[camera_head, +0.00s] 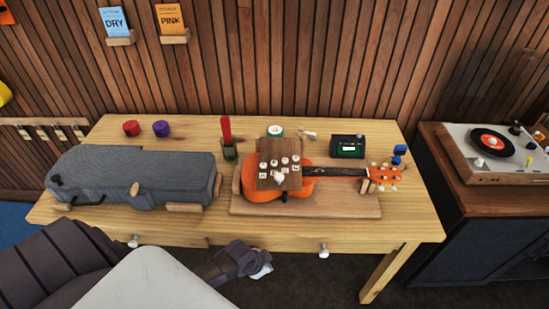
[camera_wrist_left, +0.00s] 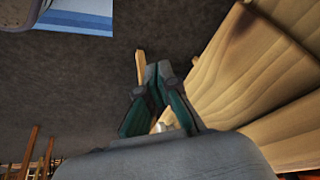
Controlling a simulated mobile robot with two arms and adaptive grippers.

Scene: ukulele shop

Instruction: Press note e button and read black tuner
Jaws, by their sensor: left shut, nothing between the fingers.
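A brown wooden panel (camera_head: 272,184) with several white note buttons (camera_head: 279,162) sits over the body of the orange ukulele (camera_head: 312,185). The button letters are too small to tell which is e. My left gripper (camera_head: 262,264) is shut and empty, in front of the table's front edge and below its top, apart from the buttons. Its closed fingers also show in the left wrist view (camera_wrist_left: 158,78). My right gripper is not in view.
A grey instrument case (camera_head: 135,172) fills the table's left part. A red and a purple round item (camera_head: 161,128) lie behind it. A green holder with a red stick (camera_head: 227,138) stands left of the panel. A blue clip-like item (camera_head: 399,152) is by the headstock. A turntable (camera_head: 490,143) stands right.

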